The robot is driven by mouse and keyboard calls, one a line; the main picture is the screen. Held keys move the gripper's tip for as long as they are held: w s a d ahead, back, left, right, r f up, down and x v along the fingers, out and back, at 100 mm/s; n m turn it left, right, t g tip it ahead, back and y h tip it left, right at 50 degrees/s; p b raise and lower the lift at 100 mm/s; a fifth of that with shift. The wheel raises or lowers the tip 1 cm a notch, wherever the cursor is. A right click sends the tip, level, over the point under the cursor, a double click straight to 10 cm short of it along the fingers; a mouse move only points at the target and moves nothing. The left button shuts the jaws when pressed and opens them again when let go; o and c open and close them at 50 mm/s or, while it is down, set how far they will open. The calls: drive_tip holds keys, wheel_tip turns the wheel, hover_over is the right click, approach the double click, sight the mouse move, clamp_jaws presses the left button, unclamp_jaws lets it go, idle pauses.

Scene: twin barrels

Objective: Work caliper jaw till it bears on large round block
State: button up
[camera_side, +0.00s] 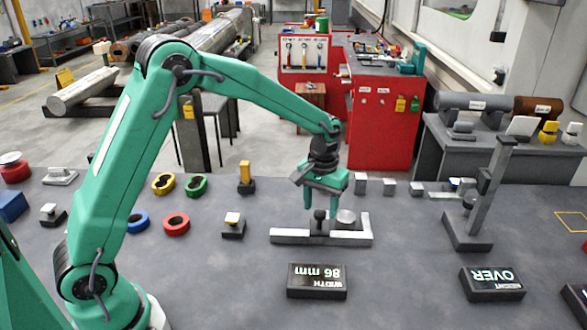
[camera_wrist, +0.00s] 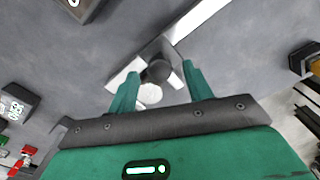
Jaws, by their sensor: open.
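The caliper is a pale metal bar (camera_side: 290,237) on the table, with an upright end at its right. A dark knob (camera_side: 319,214) stands on its sliding part. The large round block (camera_side: 346,216), a light grey cylinder, sits just right of the knob, by the upright end. My gripper (camera_side: 327,200) is above the knob, pointing down. In the wrist view my gripper (camera_wrist: 160,85) is open, with the knob (camera_wrist: 158,70) and the round block (camera_wrist: 150,95) showing between its fingers. Whether the jaw touches the block is hidden.
A width display (camera_side: 317,281) reading 86 mm lies in front of the caliper. A height gauge (camera_side: 480,205) and its display (camera_side: 492,283) reading OVER stand right. Coloured rings (camera_side: 176,224) lie left.

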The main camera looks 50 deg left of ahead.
drive_tip(key=shift+f, duration=0.65)
drive_tip(key=c, duration=0.9)
drive_tip(key=shift+w+d, duration=1.2)
drive_tip(key=shift+w, duration=0.05)
drive_tip(key=o, duration=0.9)
drive_tip(key=shift+r, duration=0.1)
wheel_tip(320, 180, up, 8)
